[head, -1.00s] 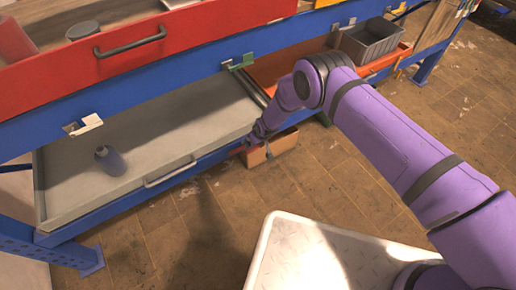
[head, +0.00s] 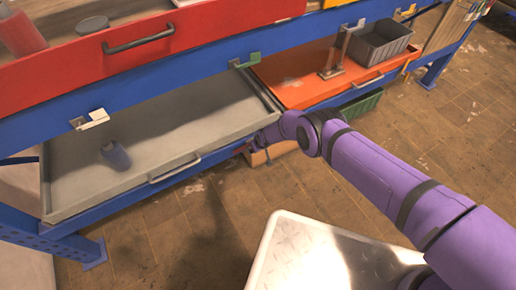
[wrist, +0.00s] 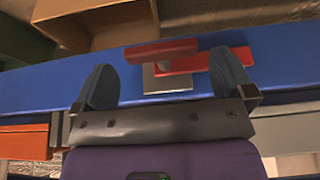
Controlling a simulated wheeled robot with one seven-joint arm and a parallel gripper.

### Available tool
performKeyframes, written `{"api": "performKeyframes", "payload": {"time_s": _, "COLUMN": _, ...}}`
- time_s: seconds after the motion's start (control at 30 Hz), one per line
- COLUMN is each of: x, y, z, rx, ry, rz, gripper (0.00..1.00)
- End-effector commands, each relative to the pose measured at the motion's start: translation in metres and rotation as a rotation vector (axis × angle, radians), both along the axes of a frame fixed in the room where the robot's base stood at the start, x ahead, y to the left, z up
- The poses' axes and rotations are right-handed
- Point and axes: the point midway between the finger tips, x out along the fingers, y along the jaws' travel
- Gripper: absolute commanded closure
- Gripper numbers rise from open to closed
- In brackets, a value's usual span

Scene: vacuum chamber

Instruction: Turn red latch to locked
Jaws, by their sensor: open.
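The red latch (wrist: 208,62) shows in the wrist view on the blue beam (wrist: 285,50), with a grey plate (wrist: 160,84) below its red bars. My gripper (wrist: 162,72) is open, with one dark finger on each side of part of the latch and the right finger overlapping the longer red bar in the picture. I cannot tell whether the fingers touch it. Nothing is held. In the head view my gripper (head: 250,147) is small and partly hidden by my arm, at the front of the lower shelf beam. The latch is not clear there.
A grey drawer (head: 190,110) with a dark cup (head: 115,155) is at the left. An orange drawer (head: 300,90) holds a grey bin (head: 380,42). A red drawer (head: 70,75) is above. Cardboard (wrist: 115,25) and a green box (wrist: 22,42) lie beyond the beam.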

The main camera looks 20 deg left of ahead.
Motion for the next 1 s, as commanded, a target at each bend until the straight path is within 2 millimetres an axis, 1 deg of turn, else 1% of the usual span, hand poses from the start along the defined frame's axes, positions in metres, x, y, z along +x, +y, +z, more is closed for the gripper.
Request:
{"api": "performKeyframes", "payload": {"time_s": 0.1, "x": 0.002, "y": 0.003, "z": -0.009, "rx": 0.001, "ry": -0.001, "rz": 0.000, "gripper": 0.00}}
{"api": "performKeyframes", "payload": {"time_s": 0.3, "x": 0.005, "y": 0.006, "z": -0.017, "rx": 0.001, "ry": -0.002, "rz": 0.001, "gripper": 0.00}}
{"api": "performKeyframes", "payload": {"time_s": 0.77, "x": 0.006, "y": 0.007, "z": -0.021, "rx": 0.001, "ry": -0.001, "rz": 0.000, "gripper": 0.00}}
{"api": "performKeyframes", "payload": {"time_s": 0.87, "x": 0.006, "y": 0.007, "z": -0.021, "rx": 0.001, "ry": -0.001, "rz": 0.000, "gripper": 0.21}}
{"api": "performKeyframes", "payload": {"time_s": 0.9, "x": 0.006, "y": 0.007, "z": -0.021, "rx": 0.001, "ry": -0.001, "rz": 0.000, "gripper": 0.30}}
{"api": "performKeyframes", "payload": {"time_s": 0.97, "x": 0.006, "y": 0.007, "z": -0.021, "rx": 0.001, "ry": -0.001, "rz": 0.000, "gripper": 0.44}}
{"api": "performKeyframes", "payload": {"time_s": 1.0, "x": 0.006, "y": 0.007, "z": -0.021, "rx": 0.001, "ry": -0.001, "rz": 0.000, "gripper": 0.53}}
